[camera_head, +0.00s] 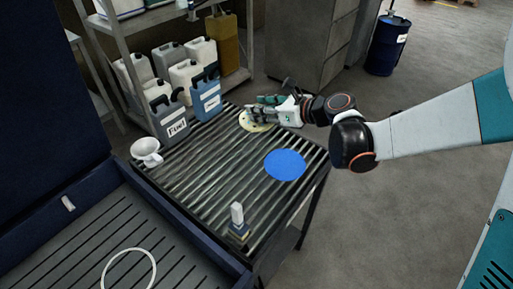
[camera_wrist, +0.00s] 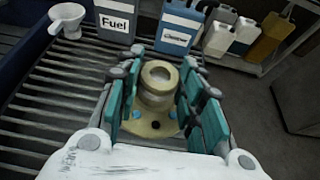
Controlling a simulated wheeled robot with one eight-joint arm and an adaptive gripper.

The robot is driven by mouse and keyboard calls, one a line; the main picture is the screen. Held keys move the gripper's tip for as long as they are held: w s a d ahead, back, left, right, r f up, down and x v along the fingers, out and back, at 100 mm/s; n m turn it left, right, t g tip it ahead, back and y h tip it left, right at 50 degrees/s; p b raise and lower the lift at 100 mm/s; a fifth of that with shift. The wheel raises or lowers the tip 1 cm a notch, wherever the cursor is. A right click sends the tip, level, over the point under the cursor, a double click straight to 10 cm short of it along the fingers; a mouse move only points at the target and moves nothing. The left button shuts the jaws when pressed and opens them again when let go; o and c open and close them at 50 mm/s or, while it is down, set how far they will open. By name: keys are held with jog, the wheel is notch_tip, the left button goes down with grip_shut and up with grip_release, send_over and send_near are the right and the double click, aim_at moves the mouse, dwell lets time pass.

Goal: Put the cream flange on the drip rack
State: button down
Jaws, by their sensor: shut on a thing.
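The cream flange (camera_wrist: 158,85) has a round base plate with holes and a raised hollow neck. In the wrist view it stands upright between the teal fingers of my gripper (camera_wrist: 160,98), which is shut on its neck. In the head view the flange (camera_head: 252,124) shows under my gripper (camera_head: 266,112) at the far part of the drip rack (camera_head: 215,187), a slatted metal top. The flange is at or just above the slats; I cannot tell whether it touches them.
A blue disc (camera_head: 285,165) lies on the rack's right side. A small upright block-like tool (camera_head: 238,222) stands near the front edge. The rack's middle is clear.

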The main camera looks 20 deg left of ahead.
notch_tip(320, 180, down, 14)
jog(key=b, duration=0.4)
jog(key=shift+f+b, duration=0.25)
jog(key=shift+b, duration=0.1)
jog(key=shift+f, duration=0.2)
jog(key=c, duration=1.1)
grip_release()
jog(key=shift+r, duration=0.15)
jog(key=shift+d+r, duration=0.15)
jog(key=shift+d, duration=0.1)
jog(key=p+v, duration=0.3)
jog(key=v, duration=0.8)
jog(key=shift+s+d, duration=0.2)
jog(key=shift+s, duration=0.05)
